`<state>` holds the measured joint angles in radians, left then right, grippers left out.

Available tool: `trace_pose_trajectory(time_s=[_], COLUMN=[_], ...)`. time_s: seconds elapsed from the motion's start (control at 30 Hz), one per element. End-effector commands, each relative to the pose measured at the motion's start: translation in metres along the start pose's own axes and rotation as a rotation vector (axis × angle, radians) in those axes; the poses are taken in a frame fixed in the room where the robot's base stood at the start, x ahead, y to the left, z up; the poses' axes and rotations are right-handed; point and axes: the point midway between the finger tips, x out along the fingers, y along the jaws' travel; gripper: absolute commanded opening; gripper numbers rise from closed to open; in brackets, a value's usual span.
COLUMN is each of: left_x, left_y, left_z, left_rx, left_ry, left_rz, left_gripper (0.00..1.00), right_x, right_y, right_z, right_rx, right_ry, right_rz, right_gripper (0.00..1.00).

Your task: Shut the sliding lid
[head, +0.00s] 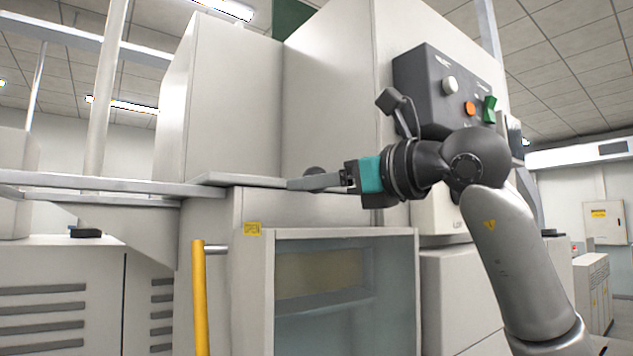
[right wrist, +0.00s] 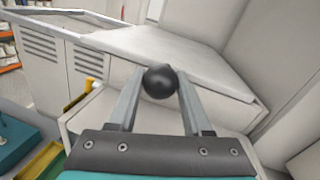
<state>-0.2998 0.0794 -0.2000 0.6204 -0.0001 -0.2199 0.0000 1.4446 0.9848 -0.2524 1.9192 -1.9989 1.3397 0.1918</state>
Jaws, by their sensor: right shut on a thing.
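The sliding lid (head: 240,181) looks like a thin, light grey panel lying level on top of the machine housing, seen almost edge-on in the head view. In the right wrist view the lid (right wrist: 185,58) is a flat panel running away from me. A round black knob (right wrist: 160,82) is at its near edge; it shows partly behind my finger in the head view (head: 314,171). My right gripper (head: 297,184) comes in from the right, shut on this knob with one finger on each side. How far the lid stands open cannot be told. My left gripper is out of view.
A yellow post (head: 200,300) stands in front. A dark control box (head: 447,88) is above my right wrist. Tall grey panels (head: 225,95) rise behind the lid.

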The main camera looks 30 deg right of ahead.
Motion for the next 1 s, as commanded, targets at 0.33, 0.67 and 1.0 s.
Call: trace_pose_trajectory(time_s=[0.33,0.67,1.0], left_x=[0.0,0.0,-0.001], left_y=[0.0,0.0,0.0], left_z=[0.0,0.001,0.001], left_rx=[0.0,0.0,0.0], left_ry=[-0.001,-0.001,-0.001], left_rz=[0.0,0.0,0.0], left_gripper=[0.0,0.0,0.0], right_x=[0.0,0.0,-0.008], right_y=[0.0,-0.001,-0.042], right_z=[0.0,0.0,-0.009], right_rx=[0.0,0.0,0.003], right_ry=[0.0,0.0,0.002], right_rz=[0.0,-0.001,-0.003], right_gripper=[0.0,0.0,0.0])
